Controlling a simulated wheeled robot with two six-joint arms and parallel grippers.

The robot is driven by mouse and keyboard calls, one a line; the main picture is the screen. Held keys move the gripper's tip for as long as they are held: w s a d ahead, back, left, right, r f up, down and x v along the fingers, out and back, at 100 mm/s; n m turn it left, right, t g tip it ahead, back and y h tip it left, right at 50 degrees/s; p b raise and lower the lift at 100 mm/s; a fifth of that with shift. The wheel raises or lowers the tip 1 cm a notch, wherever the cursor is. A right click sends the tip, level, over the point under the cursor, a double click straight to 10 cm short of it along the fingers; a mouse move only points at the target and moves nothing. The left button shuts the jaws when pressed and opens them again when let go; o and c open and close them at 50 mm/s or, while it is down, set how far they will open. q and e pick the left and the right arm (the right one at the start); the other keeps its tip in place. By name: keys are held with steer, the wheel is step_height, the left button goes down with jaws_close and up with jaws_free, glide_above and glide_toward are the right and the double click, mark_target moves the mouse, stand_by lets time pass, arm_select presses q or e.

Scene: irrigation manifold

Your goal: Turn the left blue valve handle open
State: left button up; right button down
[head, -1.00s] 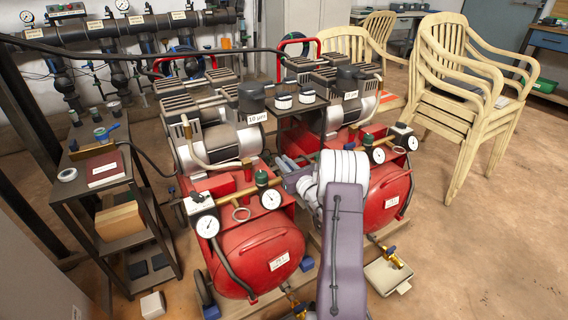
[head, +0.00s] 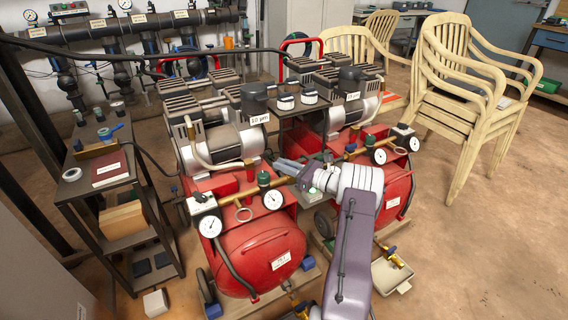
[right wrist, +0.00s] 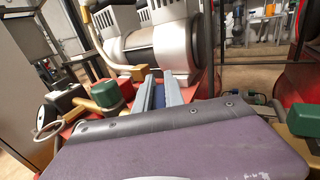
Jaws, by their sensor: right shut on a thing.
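My right gripper (head: 280,163) reaches left from its white wrist, between the two red compressors. In the right wrist view its two grey fingers (right wrist: 158,82) point away from the camera, close together. A narrow dark blue strip (right wrist: 158,98) lies between them. It appears to be the blue valve handle, held by the fingers; its far end and the valve body are hidden. In the head view the handle is too small and covered to make out, so its angle cannot be told. My left gripper is not in view.
The left compressor (head: 262,250) has a gauge (head: 273,199) and green knob (head: 264,179) close to my gripper. The right compressor (head: 397,190) stands behind my wrist. A shelf cart (head: 75,192) is at left. Stacked chairs (head: 465,100) stand right; floor in front of them is clear.

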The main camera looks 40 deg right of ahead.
steer(key=shift+s+a+f+n+g+y+b, duration=0.1)
steer(key=shift+a+n+g+y+b, duration=0.15)
steer(key=shift+n+g+y, duration=0.6)
steer(key=shift+s+a+n+g+y+b, duration=0.1)
steer(key=shift+n+g+y+b, duration=0.25)
steer(key=shift+n+y, duration=0.55)
steer(key=shift+y, duration=0.45)
steer(key=c, duration=1.4)
jaws_free()
steer(key=shift+c, duration=0.2)
steer(key=s+d+r+p, duration=0.4)
steer(key=s+r+p, duration=0.4)
steer(key=s+r, duration=0.3)
steer(key=shift+p, duration=0.4)
